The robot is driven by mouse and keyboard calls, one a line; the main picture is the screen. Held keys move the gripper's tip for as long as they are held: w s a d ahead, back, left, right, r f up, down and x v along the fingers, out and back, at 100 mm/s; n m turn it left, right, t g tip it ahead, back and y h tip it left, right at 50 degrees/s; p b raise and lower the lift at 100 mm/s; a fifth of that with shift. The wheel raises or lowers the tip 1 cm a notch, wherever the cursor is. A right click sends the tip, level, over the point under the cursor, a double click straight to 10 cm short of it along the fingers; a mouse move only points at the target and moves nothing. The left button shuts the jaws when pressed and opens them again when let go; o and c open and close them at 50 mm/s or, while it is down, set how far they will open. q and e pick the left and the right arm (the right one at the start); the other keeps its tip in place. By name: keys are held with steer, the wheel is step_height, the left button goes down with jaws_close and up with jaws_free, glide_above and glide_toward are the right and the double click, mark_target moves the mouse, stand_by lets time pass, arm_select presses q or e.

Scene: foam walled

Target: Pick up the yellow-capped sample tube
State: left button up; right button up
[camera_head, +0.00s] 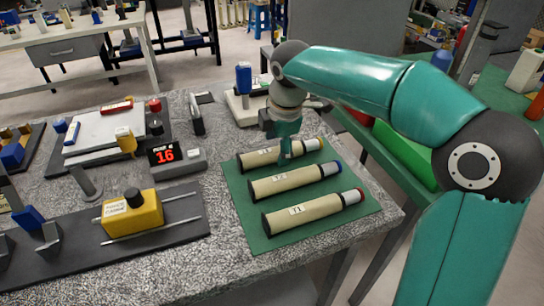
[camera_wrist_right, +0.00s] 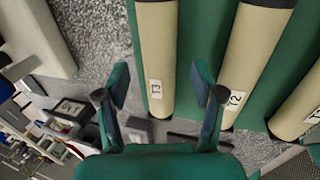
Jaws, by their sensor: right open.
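The yellow-capped sample tube (camera_head: 255,160) is a cream cylinder labelled T3. It lies on its side on the green mat (camera_head: 242,222), farthest back of three tubes, with its yellow-orange cap at the right end. My right gripper (camera_head: 286,153) is over the middle of this tube and hides part of it. In the right wrist view, the gripper (camera_wrist_right: 160,80) is open, with the T3 tube (camera_wrist_right: 157,45) showing between its two fingers; I cannot tell whether they touch it. My left gripper is not in view.
The blue-capped T2 tube (camera_head: 290,181) and red-capped T1 tube (camera_head: 310,213) lie parallel in front on the mat. A display reading 16 (camera_head: 165,154) and a yellow block (camera_head: 133,217) stand to the left. Bare grey table (camera_head: 270,270) lies in front of the mat.

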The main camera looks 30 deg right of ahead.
steer(key=x, duration=0.2)
steer(key=shift+w+f, duration=0.1)
steer(key=shift+f, duration=0.2)
steer(key=shift+r, duration=0.1)
jaws_close()
